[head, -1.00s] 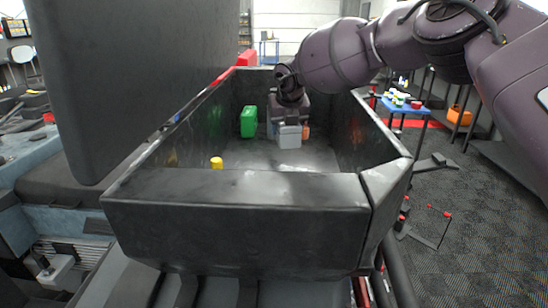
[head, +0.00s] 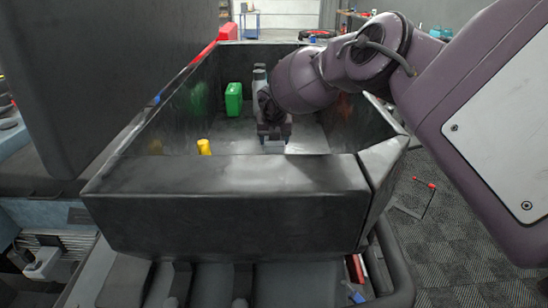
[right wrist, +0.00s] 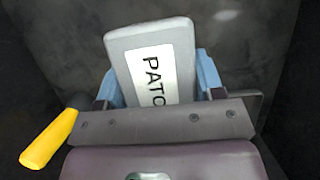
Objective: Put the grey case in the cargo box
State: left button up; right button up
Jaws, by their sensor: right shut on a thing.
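The grey case (right wrist: 150,50) has a white label reading "PATC" in the right wrist view. In the head view a small part of it (head: 273,147) shows below my right gripper (head: 273,133). The gripper's blue fingers (right wrist: 160,82) are shut on the case from both sides. Gripper and case are inside the open black cargo box (head: 230,195), just behind its near wall. I cannot tell whether the case touches the box floor. My left gripper is not in view.
In the box, a green case (head: 233,98) stands by the left wall and a yellow cylinder (head: 204,147) stands near the front left corner. A large dark panel (head: 110,80) rises at the left.

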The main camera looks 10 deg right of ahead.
jog(key=shift+f, duration=1.5)
notch_tip(320, 180, down, 4)
jog(key=shift+f+b, duration=0.1)
jog(key=shift+b, duration=0.25)
jog(key=o, duration=1.2)
jog(key=shift+c, duration=0.2)
